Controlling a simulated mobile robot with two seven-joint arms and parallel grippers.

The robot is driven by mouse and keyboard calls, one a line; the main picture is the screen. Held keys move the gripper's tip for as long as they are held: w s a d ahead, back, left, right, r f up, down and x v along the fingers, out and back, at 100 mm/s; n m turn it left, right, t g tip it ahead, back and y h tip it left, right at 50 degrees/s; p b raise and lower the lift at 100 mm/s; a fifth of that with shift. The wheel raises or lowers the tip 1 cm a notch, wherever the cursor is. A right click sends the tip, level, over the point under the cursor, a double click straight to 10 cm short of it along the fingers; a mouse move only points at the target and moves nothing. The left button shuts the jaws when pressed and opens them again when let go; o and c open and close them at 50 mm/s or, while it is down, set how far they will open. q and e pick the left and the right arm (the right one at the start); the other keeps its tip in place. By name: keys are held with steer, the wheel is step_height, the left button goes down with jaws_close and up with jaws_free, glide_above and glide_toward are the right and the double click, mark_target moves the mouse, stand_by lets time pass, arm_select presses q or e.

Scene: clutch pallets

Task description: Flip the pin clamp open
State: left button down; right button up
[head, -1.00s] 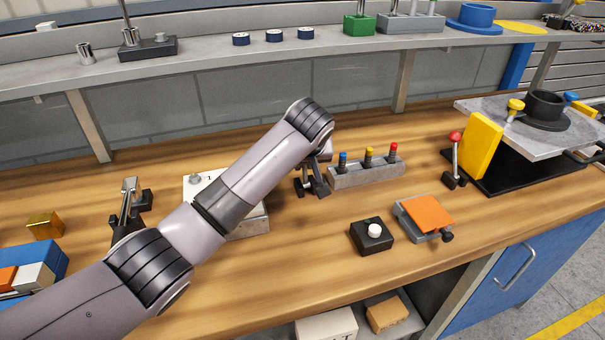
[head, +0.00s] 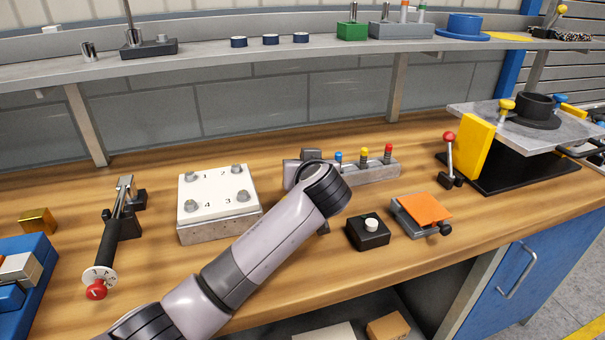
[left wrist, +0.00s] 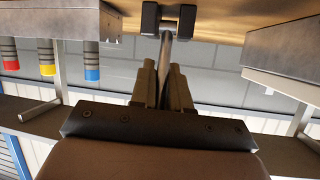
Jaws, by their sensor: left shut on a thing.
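The pin clamp stands on the bench between the numbered plate and the coloured-pin block. In the head view my left arm hides nearly all of it; a dark bit (head: 323,228) shows below my wrist. In the left wrist view, its black base brackets (left wrist: 168,18) show at the top, with a grey metal lever (left wrist: 166,48) coming from between them. My left gripper (left wrist: 163,68) has its two fingers closed around this lever. In the head view the gripper's body shows partly behind my wrist, its fingertips hidden. My right gripper is out of view.
The numbered plate (head: 216,198) is left of my arm, the pin block (head: 375,173) just behind right. A black button box (head: 368,236) and orange-topped block (head: 427,208) sit right. A red-knobbed toggle clamp (head: 108,240) lies far left. The shelf (head: 240,58) runs behind.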

arm_select(q)
steer(key=shift+s+d+r+t+b, duration=0.2)
steer(key=shift+r+t+b, duration=0.15)
steer(key=shift+r+t, duration=0.15)
steer(key=shift+r, duration=0.1)
steer(key=c, duration=1.2)
jaws_free()
steer(key=shift+d, duration=0.1)
steer(key=shift+f, duration=0.25)
steer(key=shift+s, duration=0.15)
steer(key=shift+b+v, duration=0.3)
steer(key=shift+v, duration=3.2)
